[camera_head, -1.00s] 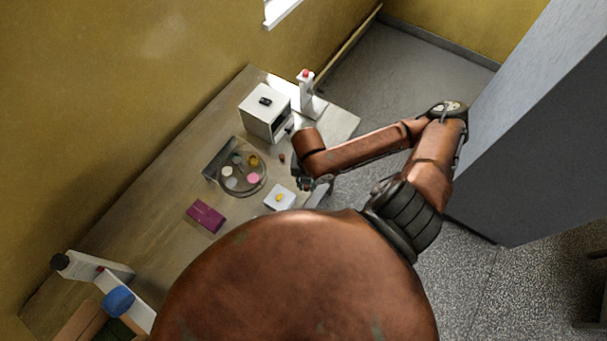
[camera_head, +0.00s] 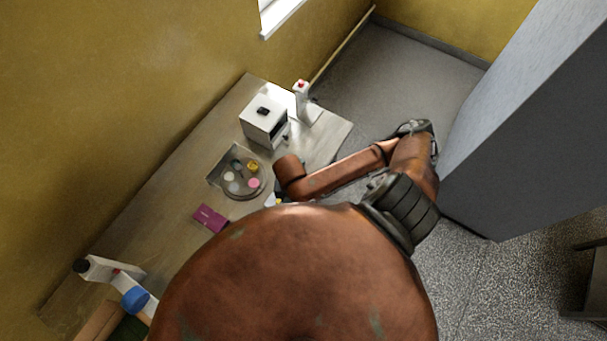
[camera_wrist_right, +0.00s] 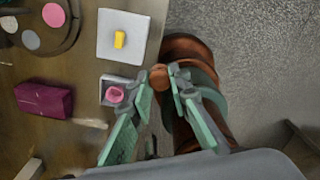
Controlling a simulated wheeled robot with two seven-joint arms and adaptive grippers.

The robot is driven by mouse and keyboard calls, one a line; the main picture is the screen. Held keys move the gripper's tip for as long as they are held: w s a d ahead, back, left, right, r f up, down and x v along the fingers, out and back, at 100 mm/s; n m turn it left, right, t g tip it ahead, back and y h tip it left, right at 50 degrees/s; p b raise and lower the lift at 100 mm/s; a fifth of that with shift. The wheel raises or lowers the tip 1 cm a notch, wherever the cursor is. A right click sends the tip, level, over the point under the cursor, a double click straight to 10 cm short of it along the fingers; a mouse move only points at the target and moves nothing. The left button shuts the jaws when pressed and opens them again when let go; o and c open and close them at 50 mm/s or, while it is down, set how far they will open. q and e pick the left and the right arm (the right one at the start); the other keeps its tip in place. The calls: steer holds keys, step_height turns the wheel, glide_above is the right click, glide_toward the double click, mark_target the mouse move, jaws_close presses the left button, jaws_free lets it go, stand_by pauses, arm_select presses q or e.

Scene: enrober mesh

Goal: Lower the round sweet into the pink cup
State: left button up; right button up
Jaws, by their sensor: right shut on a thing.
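My right gripper (camera_wrist_right: 161,82) shows in the right wrist view with its teal fingers shut on a small round brown sweet (camera_wrist_right: 159,76) at their tips. The pink cup (camera_wrist_right: 115,95) sits on a small pale square base (camera_wrist_right: 108,81) on the table, just left of the fingers in the picture. The sweet appears to the right of the cup, apart from it; its height above the table is hard to tell. In the head view my own arm and body hide the cup and the sweet.
A white square plate (camera_wrist_right: 105,50) with a yellow piece (camera_wrist_right: 120,39) lies beyond the cup. A purple box (camera_head: 210,218) and a round tray (camera_head: 262,190) of coloured discs lie to the left. A white machine (camera_head: 264,121) stands farther back. The floor lies right of the table.

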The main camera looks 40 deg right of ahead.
steer(key=w+a+f, duration=0.1)
steer(key=a+f, duration=0.1)
steer(key=a, duration=0.2)
steer(key=w+a+f, duration=0.2)
steer(key=a, duration=0.3)
steer(key=w+a+f, duration=0.1)
steer(key=a+f, duration=0.2)
steer(key=a, duration=0.2)
steer(key=shift+w+a, duration=0.15)
steer(key=shift+w, duration=0.15)
steer(key=shift+f, duration=0.8)
steer(key=shift+f+b, duration=0.85)
steer(key=shift+f, duration=1)
stand_by(1.1)
steer(key=o, duration=0.9)
